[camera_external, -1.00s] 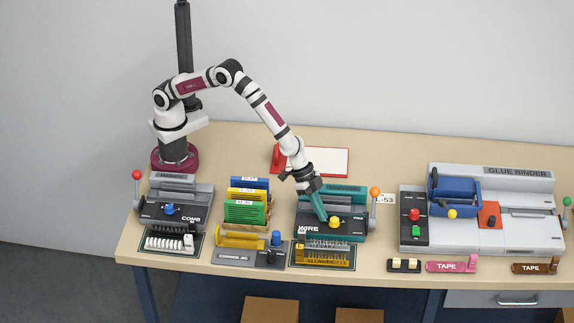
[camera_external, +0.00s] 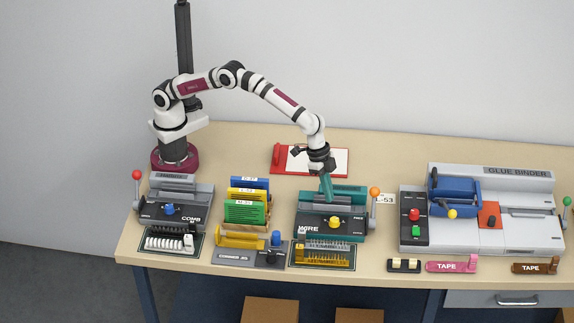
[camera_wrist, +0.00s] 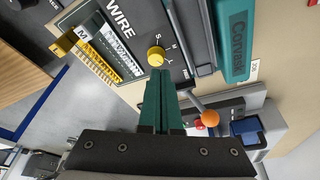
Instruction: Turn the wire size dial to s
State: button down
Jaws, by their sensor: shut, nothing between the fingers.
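The wire size dial is a yellow knob (camera_external: 334,222) on the dark top panel of the teal wire machine (camera_external: 345,190). In the wrist view the dial (camera_wrist: 156,57) has small white letters around it, with an S just above it. Which letter its pointer faces is too small to tell. My gripper (camera_external: 329,199) has long teal fingers, shut with nothing between them. It points down, above and behind the dial in the external view. In the wrist view the fingertips (camera_wrist: 161,72) appear just below the dial, partly close to its edge; contact is not visible.
An orange-knobbed lever (camera_external: 375,192) stands at the machine's right side. Wire combs (camera_external: 325,256) lie in front. The comb machine (camera_external: 175,205) and coloured racks (camera_external: 246,212) are to the left, the glue binder (camera_external: 490,175) to the right. A red-and-white clipboard (camera_external: 335,160) lies behind.

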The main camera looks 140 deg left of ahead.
aim_at(334, 222)
jog(key=f, duration=0.6)
jog(key=shift+s+a+f, duration=0.15)
jog(key=shift+a+f, duration=0.05)
jog(key=shift+f, duration=0.15)
jog(key=shift+w, duration=0.25)
jog(key=shift+d, duration=0.6)
jog(key=shift+w+d, duration=0.1)
jog(key=shift+d, duration=0.1)
jog(key=shift+w+d, duration=0.2)
dwell(0.5)
